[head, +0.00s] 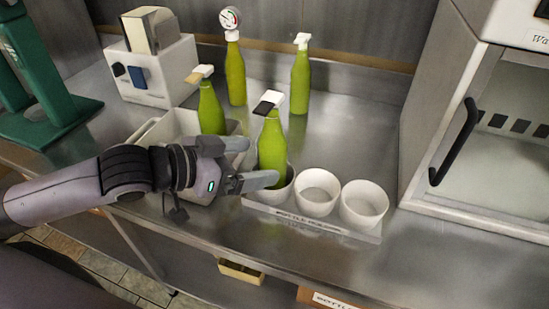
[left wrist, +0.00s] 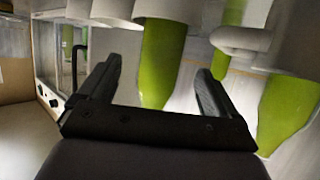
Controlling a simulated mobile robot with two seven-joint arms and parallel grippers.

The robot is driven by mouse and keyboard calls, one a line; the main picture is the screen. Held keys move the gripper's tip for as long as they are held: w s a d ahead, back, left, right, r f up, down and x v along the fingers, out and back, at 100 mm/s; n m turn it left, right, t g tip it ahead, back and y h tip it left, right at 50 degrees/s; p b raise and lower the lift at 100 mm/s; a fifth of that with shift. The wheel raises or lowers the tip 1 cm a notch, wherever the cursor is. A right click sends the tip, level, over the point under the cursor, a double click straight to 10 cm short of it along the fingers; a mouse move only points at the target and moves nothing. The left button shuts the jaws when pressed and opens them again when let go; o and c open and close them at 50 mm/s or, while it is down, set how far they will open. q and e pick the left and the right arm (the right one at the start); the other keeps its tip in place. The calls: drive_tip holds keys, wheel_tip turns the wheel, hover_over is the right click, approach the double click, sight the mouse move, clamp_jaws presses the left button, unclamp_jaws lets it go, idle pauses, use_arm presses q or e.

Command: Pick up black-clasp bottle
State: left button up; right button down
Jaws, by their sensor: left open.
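The black-clasp bottle (head: 272,148) is green with a white top and a black clasp. It stands upright in the leftmost white cup of a holder in the head view. My left gripper (head: 260,163) is open at its left side, one finger behind and one in front of its lower body. In the left wrist view a green bottle (left wrist: 161,62), which looks like the same one, shows between the open fingers (left wrist: 155,85). Its clasp does not show there. My right gripper is not in view.
Two empty white cups (head: 317,190) (head: 364,204) stand to the right. A tan-clasp green bottle (head: 210,110) stands at the white bin (head: 150,133). A gauge-topped bottle (head: 236,75) and a white-topped bottle (head: 300,80) stand behind. A white cabinet (head: 480,195) bounds the right.

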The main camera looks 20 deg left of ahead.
sight(259, 161)
use_arm(q)
drive_tip(key=shift+f+x, duration=0.1)
drive_tip(key=shift+x, duration=1.25)
drive_tip(key=shift+f+x, duration=0.15)
drive_tip(key=shift+x, duration=1.2)
drive_tip(key=shift+a, duration=0.1)
drive_tip(key=c, duration=1.2)
drive_tip(key=shift+r, duration=0.1)
drive_tip(key=c, duration=0.3)
